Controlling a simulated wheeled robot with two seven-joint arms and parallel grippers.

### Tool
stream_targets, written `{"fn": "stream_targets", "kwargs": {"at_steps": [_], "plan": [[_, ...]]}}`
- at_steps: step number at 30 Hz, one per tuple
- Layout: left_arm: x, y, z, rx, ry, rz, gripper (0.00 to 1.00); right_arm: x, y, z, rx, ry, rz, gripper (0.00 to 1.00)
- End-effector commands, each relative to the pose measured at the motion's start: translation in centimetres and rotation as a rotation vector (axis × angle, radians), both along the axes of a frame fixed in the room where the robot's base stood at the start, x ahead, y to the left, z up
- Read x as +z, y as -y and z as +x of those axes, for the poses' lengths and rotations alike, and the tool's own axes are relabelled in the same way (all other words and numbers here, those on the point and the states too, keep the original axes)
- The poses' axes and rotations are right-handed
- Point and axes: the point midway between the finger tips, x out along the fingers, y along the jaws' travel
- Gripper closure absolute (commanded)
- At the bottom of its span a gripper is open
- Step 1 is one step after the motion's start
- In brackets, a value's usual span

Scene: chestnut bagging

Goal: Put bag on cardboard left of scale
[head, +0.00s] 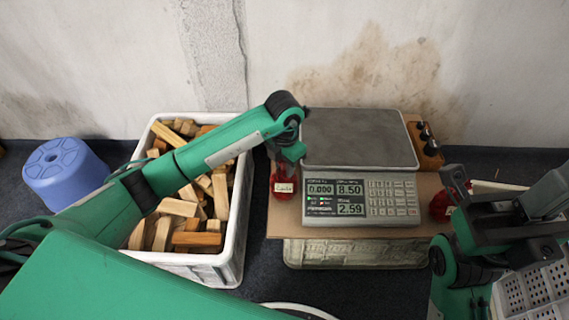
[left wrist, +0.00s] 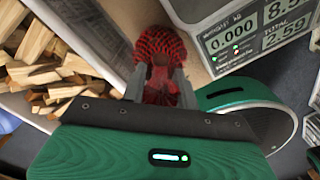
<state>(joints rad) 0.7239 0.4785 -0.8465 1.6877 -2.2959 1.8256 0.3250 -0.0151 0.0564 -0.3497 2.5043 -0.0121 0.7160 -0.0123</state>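A red net bag (head: 283,183) with a small pale label is at the left strip of the cardboard (head: 262,212), just left of the scale (head: 360,185). My left gripper (head: 287,157) is directly above it. In the left wrist view the bag (left wrist: 160,52) sits between the fingers of my left gripper (left wrist: 162,85), which are closed around its gathered part. I cannot tell whether its base touches the cardboard. The scale reads 0.000 and its plate is empty. My right gripper (head: 455,185) is at the right, beside another red bag (head: 440,205); its finger gap is unclear.
A white crate (head: 233,235) of wood pieces stands left of the cardboard. A blue stool (head: 63,170) is at far left. A wooden block with dark knobs (head: 425,150) stands right of the scale. A white perforated crate (head: 530,288) is at lower right.

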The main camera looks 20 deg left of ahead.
Motion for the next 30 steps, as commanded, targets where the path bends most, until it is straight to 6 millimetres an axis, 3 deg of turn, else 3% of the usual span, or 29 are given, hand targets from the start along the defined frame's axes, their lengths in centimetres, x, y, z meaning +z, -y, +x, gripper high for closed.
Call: {"fn": "stream_targets", "kwargs": {"at_steps": [1,3,14,17,20,30], "plan": [[0.0,0.0,0.0,0.000,0.000,0.000,0.61,0.0,0.0,0.0,0.000,0.001,-0.001,1.00],[0.0,0.0,0.0,0.000,-0.001,0.000,0.49,0.0,0.0,0.0,0.000,0.001,-0.001,1.00],[0.6,0.0,0.0,0.000,-0.001,0.000,0.49,0.4,0.0,-0.1,0.000,0.007,0.000,1.00],[2.0,0.0,0.1,-0.001,0.002,0.001,0.49,1.0,0.1,-0.2,-0.002,0.016,0.003,1.00],[4.0,0.0,0.1,-0.001,0.003,0.001,0.49,0.0,0.6,0.0,-0.022,-0.030,-0.004,1.00],[10.7,0.0,0.0,-0.001,0.000,0.001,0.49,-0.6,0.8,0.5,-0.033,-0.102,-0.011,1.00]]}}
